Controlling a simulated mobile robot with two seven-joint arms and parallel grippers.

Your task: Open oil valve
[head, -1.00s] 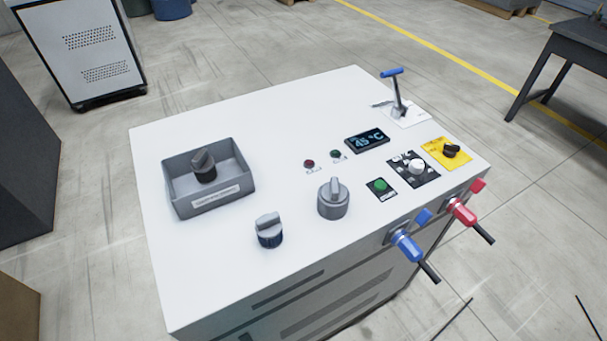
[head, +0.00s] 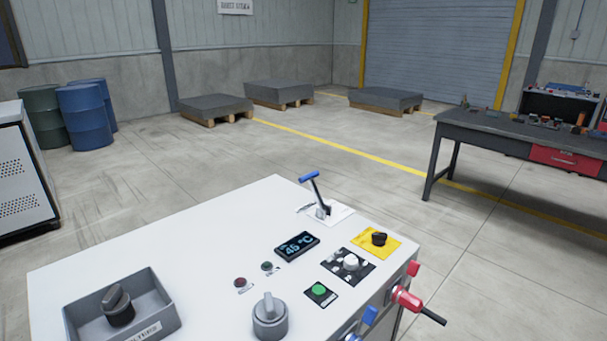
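No label in view lets me tell for sure which control is the oil valve. A blue-handled lever (head: 314,188) stands tilted on a white plate at the panel's far corner. A grey round knob (head: 270,315) stands near the panel's front. A black knob (head: 120,306) sits in a grey tray (head: 165,322) at the left. A black switch (head: 379,239) sits on a yellow plate (head: 362,249) at the right. Neither gripper is in view.
The white machine top (head: 190,245) fills the lower middle, with a display (head: 297,246) reading 45 °C and a green button (head: 320,290). A workbench (head: 480,130) stands at the right. Blue drums (head: 84,115) and loaded pallets (head: 215,107) stand behind. The floor between is clear.

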